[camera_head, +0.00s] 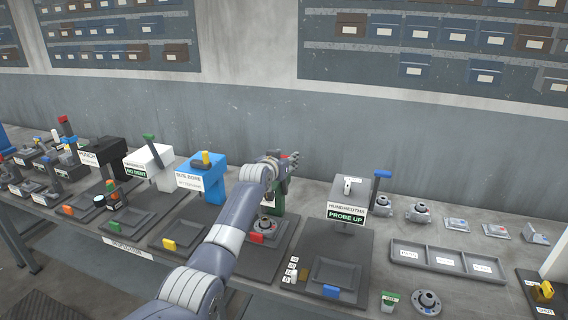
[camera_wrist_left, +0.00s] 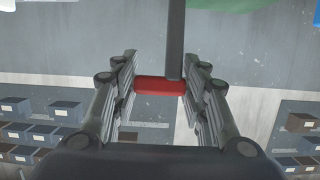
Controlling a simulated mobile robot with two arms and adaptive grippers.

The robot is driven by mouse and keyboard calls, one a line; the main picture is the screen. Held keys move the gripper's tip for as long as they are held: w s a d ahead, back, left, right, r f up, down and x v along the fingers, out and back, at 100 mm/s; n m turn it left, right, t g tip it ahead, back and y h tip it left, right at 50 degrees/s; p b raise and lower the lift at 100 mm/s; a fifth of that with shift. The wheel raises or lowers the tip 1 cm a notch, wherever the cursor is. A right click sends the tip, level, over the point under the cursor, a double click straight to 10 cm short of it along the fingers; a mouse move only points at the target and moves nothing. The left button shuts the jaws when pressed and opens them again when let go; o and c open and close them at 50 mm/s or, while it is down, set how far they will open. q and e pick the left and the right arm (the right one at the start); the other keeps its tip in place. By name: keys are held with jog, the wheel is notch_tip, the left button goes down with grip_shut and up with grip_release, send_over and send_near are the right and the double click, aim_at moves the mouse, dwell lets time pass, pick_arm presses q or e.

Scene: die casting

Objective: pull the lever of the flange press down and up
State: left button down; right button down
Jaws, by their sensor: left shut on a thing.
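The flange press (camera_head: 278,200) is a green machine mostly hidden behind my left arm in the head view. A flange part (camera_head: 267,223) sits on its dark base below, with a red block at the front. In the left wrist view the red lever grip (camera_wrist_left: 160,85) lies crosswise between the fingers, on a dark lever bar (camera_wrist_left: 176,40) coming from the top. My left gripper (camera_head: 292,162) is at the upper part of the press, and its fingers (camera_wrist_left: 160,95) are shut on the red grip. My right gripper is in neither view.
A blue press labelled SIZE BORE (camera_head: 208,182) stands close on the left of my arm. A gauge station labelled PROBE UP (camera_head: 346,215) with a blue-topped post is on the right. A grey divided tray (camera_head: 448,262) lies further right. The wall behind holds bin racks.

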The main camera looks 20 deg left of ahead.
pick_arm(q)
jog(key=shift+w+r, duration=0.15)
jog(key=shift+r, duration=0.5)
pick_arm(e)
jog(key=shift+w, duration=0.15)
pick_arm(q)
jog(key=c, duration=1)
grip_release()
jog(key=shift+o, duration=0.4)
jog(key=shift+f, duration=0.25)
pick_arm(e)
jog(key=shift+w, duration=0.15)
pick_arm(q)
jog(key=shift+f, duration=0.1)
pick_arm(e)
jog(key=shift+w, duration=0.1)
pick_arm(q)
jog(key=shift+s, duration=0.2)
jog(key=v, duration=1.2)
